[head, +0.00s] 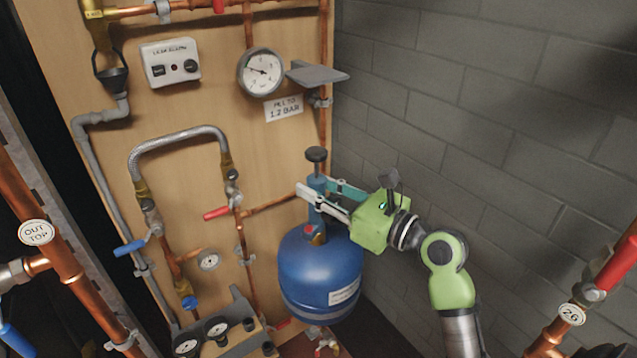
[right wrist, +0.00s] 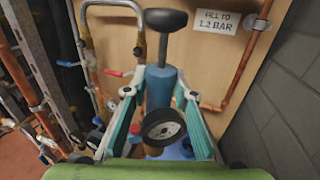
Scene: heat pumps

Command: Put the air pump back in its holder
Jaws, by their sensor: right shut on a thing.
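The air pump (head: 317,186) is a slim blue cylinder with a black handle on top. It stands roughly upright in front of the wooden panel. My right gripper (head: 322,195) is shut on its body, coming in from the right. In the right wrist view, the pump (right wrist: 160,88) is between the two fingers (right wrist: 156,110), with its round black gauge (right wrist: 163,127) facing me. The pump's lower end is hidden in the head view. A grey bracket (head: 318,74) is on the panel higher up; I cannot tell whether it is the holder. My left gripper is out of view.
A large blue tank (head: 320,275) is just below the pump. Copper pipes, a braided hose (head: 175,137) and red and blue valve handles crowd the panel to the left. A gauge (head: 261,72) and a "fill to 1.2 bar" label (head: 284,108) are above. A grey block wall (head: 480,110) bounds the right.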

